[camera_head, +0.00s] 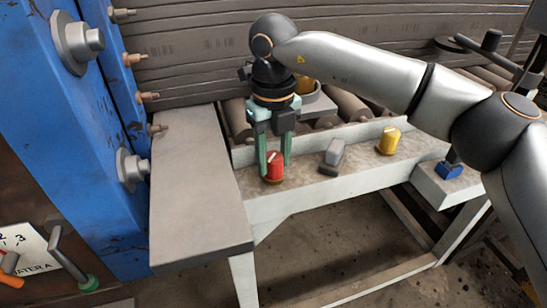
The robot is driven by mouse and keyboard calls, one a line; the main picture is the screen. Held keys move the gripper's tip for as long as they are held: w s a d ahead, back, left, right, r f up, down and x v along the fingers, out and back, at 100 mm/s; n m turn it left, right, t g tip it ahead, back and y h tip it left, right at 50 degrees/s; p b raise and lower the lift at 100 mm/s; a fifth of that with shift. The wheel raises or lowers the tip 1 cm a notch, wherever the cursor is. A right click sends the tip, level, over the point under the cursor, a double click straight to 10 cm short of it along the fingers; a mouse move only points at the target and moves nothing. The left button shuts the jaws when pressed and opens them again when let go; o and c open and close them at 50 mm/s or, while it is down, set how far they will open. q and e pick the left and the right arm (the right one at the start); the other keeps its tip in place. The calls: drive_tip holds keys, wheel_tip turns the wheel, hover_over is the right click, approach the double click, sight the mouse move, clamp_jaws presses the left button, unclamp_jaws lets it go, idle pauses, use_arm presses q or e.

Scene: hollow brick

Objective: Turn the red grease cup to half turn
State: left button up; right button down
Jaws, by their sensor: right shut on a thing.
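The red grease cup (274,166) stands upright on the front ledge of the machine bench, with a pale mark on its top. My right gripper (275,161) points straight down over it, with one green finger on each side, shut on the cup. The right arm reaches in from the right. The exact contact of the fingertips is hard to make out. My left gripper is not in view.
A grey block-like part (334,153) and a yellow cup (389,141) stand to the right on the same ledge (300,190). Rollers lie behind it. A flat grey plate (195,195) and a blue machine column (85,150) are at the left.

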drive_tip(key=m+b, duration=0.1)
drive_tip(key=m, duration=0.4)
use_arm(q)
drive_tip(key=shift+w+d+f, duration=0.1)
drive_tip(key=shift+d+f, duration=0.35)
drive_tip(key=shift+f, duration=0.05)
use_arm(e)
drive_tip(key=shift+m, duration=1.8)
drive_tip(key=shift+c, duration=2.1)
unclamp_jaws()
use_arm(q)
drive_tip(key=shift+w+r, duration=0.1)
use_arm(e)
drive_tip(key=shift+r, duration=0.15)
